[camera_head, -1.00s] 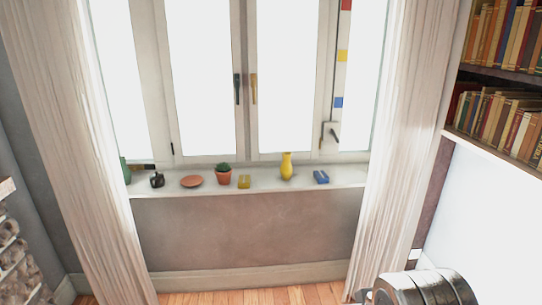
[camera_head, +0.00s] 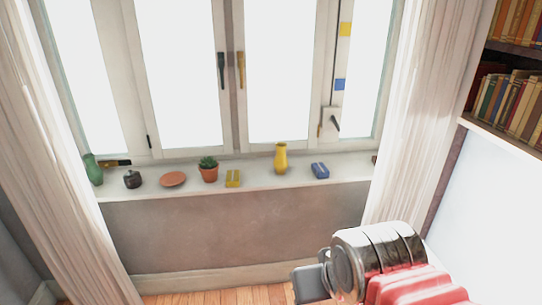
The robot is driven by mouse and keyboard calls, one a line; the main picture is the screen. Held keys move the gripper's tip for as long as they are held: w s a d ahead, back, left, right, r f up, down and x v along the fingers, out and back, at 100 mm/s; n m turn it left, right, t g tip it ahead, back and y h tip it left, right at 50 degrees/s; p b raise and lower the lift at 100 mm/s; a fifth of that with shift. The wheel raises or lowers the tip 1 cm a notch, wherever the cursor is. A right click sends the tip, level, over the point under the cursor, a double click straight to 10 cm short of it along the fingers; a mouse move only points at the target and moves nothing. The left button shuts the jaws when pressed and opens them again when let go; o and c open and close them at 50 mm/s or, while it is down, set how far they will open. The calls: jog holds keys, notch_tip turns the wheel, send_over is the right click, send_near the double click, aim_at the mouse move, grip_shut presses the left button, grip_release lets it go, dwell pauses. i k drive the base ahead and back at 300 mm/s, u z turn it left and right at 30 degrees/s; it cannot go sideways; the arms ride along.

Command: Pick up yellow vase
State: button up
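The yellow vase (camera_head: 281,159) stands upright on the white window sill, right of the middle, between a yellow block and a blue block. My gripper (camera_head: 308,285) shows at the lower right, at the end of my silver and red arm. It is in front of and below the sill, apart from the vase. Its fingers are seen from behind and mostly hidden, so its opening cannot be made out.
The sill (camera_head: 130,193) also holds a green vase (camera_head: 93,169), a dark pot (camera_head: 132,179), a terracotta dish (camera_head: 173,179), a potted cactus (camera_head: 208,170), the yellow block (camera_head: 233,178) and the blue block (camera_head: 320,170). Curtains (camera_head: 418,110) flank the window. A bookshelf (camera_head: 510,110) stands right.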

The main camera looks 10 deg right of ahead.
aim_at(280, 161)
jog(key=u, duration=0.2)
jog(key=i, duration=1.4)
jog(key=u, duration=0.25)
